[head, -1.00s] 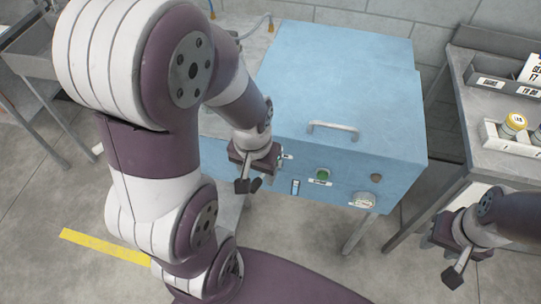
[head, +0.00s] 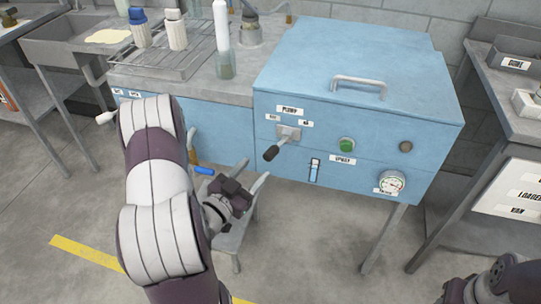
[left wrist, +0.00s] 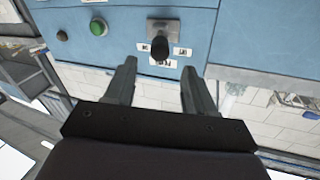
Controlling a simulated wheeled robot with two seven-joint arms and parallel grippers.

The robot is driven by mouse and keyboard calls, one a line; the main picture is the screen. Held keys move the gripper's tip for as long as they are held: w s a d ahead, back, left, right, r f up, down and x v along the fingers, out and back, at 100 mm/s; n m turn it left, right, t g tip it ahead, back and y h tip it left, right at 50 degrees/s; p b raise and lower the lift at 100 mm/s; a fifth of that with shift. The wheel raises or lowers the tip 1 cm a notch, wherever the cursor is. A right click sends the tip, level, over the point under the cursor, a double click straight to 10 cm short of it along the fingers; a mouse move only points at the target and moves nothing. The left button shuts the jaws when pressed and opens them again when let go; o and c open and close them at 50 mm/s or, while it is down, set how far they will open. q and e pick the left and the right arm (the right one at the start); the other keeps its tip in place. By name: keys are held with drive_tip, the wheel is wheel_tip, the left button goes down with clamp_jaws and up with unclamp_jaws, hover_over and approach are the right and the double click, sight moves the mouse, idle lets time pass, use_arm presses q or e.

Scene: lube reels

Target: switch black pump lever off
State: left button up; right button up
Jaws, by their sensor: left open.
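The black pump lever (head: 271,153) sticks out from a grey metal mount (head: 288,133) under the "PUMP" label on the blue cabinet front. Its black knob points out, down and left in the head view, with a small label on each side of the mount. My left gripper (head: 236,189) is open and empty, below and left of the knob, apart from it. In the left wrist view the knob (left wrist: 160,47) shows ahead of the gap between the open fingers (left wrist: 160,82). My right gripper (head: 462,291) is partly cut off at the bottom right.
Right of the lever are a green button (head: 347,144), a dark round knob (head: 406,146) and a gauge (head: 392,181). A blue-and-white level strip (head: 314,171) sits below. The cabinet's lid has a handle (head: 359,84). A wire rack (head: 172,62) with bottles stands at the left.

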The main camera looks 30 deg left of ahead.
sight(266, 159)
use_arm(q)
drive_tip(key=w, duration=0.8)
drive_tip(key=shift+w+d, duration=0.35)
drive_tip(key=shift+d, duration=0.05)
